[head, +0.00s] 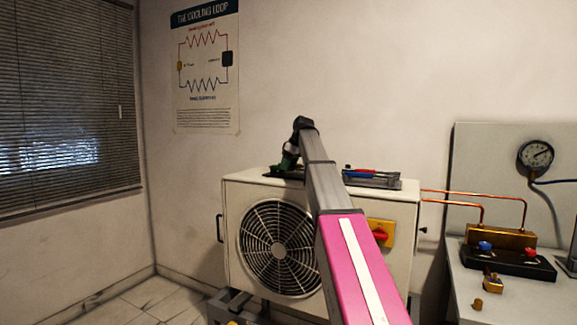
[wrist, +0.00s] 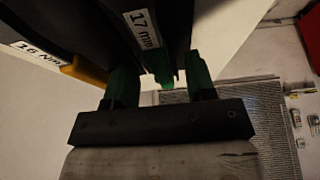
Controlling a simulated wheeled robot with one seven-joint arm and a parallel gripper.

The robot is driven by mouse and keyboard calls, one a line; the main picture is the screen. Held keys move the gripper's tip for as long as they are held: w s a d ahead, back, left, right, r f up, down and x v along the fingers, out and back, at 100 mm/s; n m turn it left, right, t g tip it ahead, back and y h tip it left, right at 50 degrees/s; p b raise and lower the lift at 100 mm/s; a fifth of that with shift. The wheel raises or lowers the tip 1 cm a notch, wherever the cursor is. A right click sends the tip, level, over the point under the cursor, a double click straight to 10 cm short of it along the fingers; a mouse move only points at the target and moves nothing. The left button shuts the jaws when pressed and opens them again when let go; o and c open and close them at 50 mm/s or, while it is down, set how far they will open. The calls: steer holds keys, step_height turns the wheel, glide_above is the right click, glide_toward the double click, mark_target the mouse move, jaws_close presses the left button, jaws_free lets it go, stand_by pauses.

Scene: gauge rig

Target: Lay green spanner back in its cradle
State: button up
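My gripper (head: 289,162) is over the left part of the white fan unit's top in the head view. In the wrist view its two green fingers (wrist: 161,82) stand apart. A small green piece, likely the green spanner (wrist: 163,80), shows between them, with a gap on each side; most of it is hidden. Just beyond is a dark holder, likely the cradle (wrist: 110,32), with a "17 mm" label and another label at the left. A yellow-orange piece (wrist: 84,70) sits left of the fingers. In the head view the spanner cannot be told apart from the fingers.
A tray with red and blue tools (head: 371,174) lies on the right part of the white fan unit (head: 232,215). Copper pipes (head: 470,194) run from the unit to a bench with a manifold (head: 500,239) and gauge (head: 536,156).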

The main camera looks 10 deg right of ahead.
steer(key=v, duration=1)
steer(key=shift+r, duration=0.35)
steer(key=shift+s+d, duration=0.1)
